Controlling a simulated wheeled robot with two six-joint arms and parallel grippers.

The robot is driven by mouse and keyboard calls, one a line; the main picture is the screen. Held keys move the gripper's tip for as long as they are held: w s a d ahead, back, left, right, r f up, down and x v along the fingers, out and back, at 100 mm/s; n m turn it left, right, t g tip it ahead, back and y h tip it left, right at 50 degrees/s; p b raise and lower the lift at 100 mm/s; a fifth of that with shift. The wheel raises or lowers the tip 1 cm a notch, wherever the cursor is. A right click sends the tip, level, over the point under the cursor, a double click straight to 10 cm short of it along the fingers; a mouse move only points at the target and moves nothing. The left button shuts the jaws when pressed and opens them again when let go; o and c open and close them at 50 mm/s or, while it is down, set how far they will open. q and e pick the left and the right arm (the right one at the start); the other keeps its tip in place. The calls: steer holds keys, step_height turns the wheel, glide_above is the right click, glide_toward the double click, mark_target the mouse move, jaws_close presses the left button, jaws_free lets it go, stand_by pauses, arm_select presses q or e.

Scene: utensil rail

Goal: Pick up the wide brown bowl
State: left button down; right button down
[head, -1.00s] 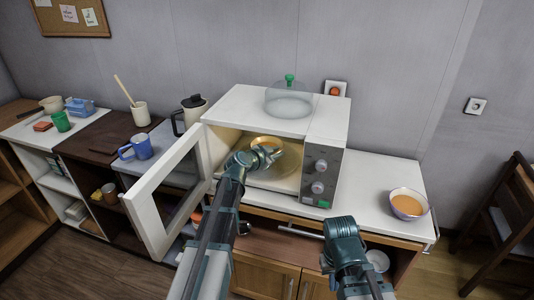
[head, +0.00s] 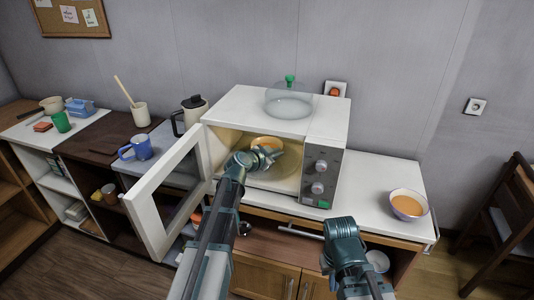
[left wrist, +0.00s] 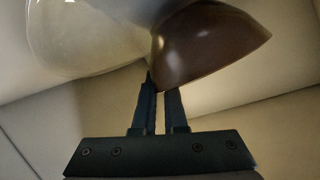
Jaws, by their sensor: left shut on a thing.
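The wide brown bowl (head: 267,142) is inside the open microwave, above the round glass turntable (head: 290,163); the gripper partly hides it. In the left wrist view the bowl (left wrist: 210,45) shows as a smooth brown curved wall with its edge at the fingers. My left gripper (head: 270,156) reaches through the microwave's open front and is shut on the bowl's near edge. Its two fingers (left wrist: 160,85) are close together at the bowl. My right gripper (head: 343,228) is in front of the counter, away from the bowl; its fingertips cannot be made out.
The white microwave (head: 238,103) has its door (head: 148,195) swung open to the left of my left arm. A glass dome with a green knob (head: 289,100) stands on top. A bowl of orange contents (head: 408,205) sits on the right counter. A blue mug (head: 137,148) stands left.

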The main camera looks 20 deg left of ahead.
arm_select(q)
steer(key=shift+r, duration=0.1)
stand_by(0.7)
steer(key=shift+r+p, duration=0.45)
steer(key=shift+p, duration=0.1)
step_height(320, 180, up, 3)
steer(key=p, duration=0.3)
steer(key=s+a, duration=0.2)
steer(key=s, duration=0.5)
steer(key=s+a, duration=0.3)
steer(key=s, duration=0.5)
steer(key=shift+a+r+p, duration=0.3)
steer(key=shift+r+p, duration=0.15)
